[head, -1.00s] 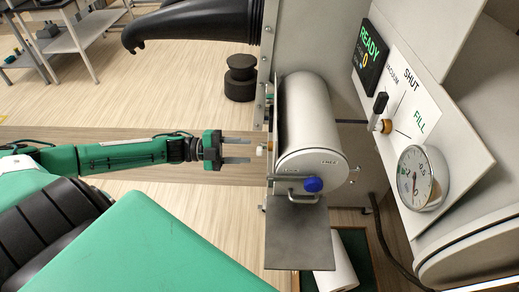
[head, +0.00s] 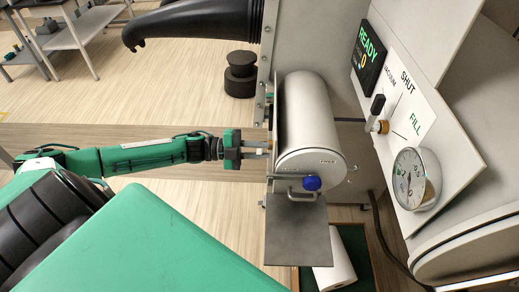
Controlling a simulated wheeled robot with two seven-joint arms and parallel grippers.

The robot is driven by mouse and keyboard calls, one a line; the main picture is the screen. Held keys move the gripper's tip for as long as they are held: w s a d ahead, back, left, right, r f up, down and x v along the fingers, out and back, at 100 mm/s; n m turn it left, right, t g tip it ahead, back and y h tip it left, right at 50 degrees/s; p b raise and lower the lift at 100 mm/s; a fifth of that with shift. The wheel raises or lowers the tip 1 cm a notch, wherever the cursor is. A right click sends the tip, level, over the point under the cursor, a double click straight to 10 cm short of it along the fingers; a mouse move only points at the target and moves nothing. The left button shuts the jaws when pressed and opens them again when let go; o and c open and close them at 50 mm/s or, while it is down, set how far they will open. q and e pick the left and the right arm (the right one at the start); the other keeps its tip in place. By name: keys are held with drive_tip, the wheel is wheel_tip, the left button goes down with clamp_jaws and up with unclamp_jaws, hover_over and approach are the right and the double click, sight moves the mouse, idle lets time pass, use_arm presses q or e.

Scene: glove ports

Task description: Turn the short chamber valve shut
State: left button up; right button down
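The valve (head: 377,112) has a black lever on a brass-coloured base, on the white panel marked VACUUM, SHUT and FILL. Its lever leans up towards the VACUUM side, off the line to SHUT. My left gripper (head: 258,149) is at the left side of the white cylindrical chamber (head: 312,120), well left of the valve. Its fingertips reach a small fitting on the chamber side, which they mostly hide. The fingers are a little apart; whether they grip the fitting is unclear. My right gripper is not in view.
A round gauge (head: 411,179) sits below the valve, and a display (head: 369,58) reading READY is above it. A grey shelf (head: 298,225) juts out below. A black glove sleeve (head: 190,22) hangs at the top.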

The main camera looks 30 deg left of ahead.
use_arm(q)
clamp_jaws()
drive_tip(key=n, duration=0.1)
drive_tip(key=r+n+p, duration=0.1)
drive_tip(key=shift+w+a+n, duration=0.2)
drive_tip(key=shift+w+n, duration=0.15)
drive_tip(key=shift+n, duration=0.05)
drive_tip(key=n, duration=0.1)
drive_tip(key=r+n, duration=0.1)
drive_tip(key=shift+w+a+n+p, duration=0.25)
drive_tip(key=shift+w+n+p, duration=0.05)
drive_tip(key=shift+w+p, duration=0.1)
drive_tip(key=n, duration=0.1)
drive_tip(key=w+n, duration=0.1)
drive_tip(key=n, duration=0.1)
drive_tip(key=shift+w+a+r+p, duration=0.1)
drive_tip(key=shift+a+r+p, duration=0.1)
drive_tip(key=shift+a+p, duration=0.15)
drive_tip(key=shift+w+a+n, duration=0.2)
drive_tip(key=shift+w+n, duration=0.1)
drive_tip(key=shift+n, duration=0.55)
drive_tip(key=shift+w+a+n, duration=0.15)
drive_tip(key=shift+w+n, duration=0.1)
drive_tip(key=shift+n, duration=0.6)
